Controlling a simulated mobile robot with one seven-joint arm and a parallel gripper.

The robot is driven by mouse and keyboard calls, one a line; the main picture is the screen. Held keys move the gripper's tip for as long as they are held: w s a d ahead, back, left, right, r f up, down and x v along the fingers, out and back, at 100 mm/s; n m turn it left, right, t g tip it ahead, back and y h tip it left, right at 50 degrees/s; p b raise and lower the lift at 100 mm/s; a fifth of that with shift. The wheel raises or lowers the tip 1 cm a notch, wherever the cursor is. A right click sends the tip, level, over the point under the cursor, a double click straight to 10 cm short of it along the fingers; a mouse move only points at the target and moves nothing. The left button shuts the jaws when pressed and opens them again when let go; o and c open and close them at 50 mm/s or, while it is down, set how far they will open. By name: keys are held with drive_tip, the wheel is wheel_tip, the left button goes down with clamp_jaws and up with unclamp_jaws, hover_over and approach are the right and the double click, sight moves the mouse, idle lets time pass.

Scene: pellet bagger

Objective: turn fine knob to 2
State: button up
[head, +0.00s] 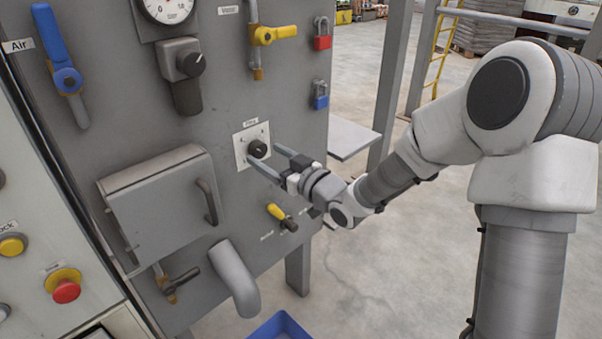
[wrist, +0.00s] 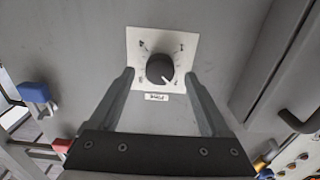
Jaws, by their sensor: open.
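The fine knob (head: 258,148) is a small black round knob on a white label plate (head: 241,150) on the grey panel. In the wrist view the knob (wrist: 160,69) sits between my two fingers, with a gap on each side. Its white pointer mark faces the lower right of that picture. The numbers on the plate are too small to read surely. My gripper (head: 264,157) is open, with its fingertips on either side of the knob and close to the panel. It also shows in the wrist view (wrist: 160,75). I cannot tell whether the tips touch the plate.
A yellow-handled lever (head: 277,212) is below the knob. A hinged grey box (head: 160,205) with a handle is at the left. A blue padlock (head: 320,95) and a red padlock (head: 322,38) hang at the upper right. A grey spout (head: 236,279) is below.

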drive_tip(key=p+v, duration=0.2)
drive_tip(key=v, duration=1.3)
drive_tip(key=shift+s+d, duration=0.2)
drive_tip(key=shift+d, duration=0.1)
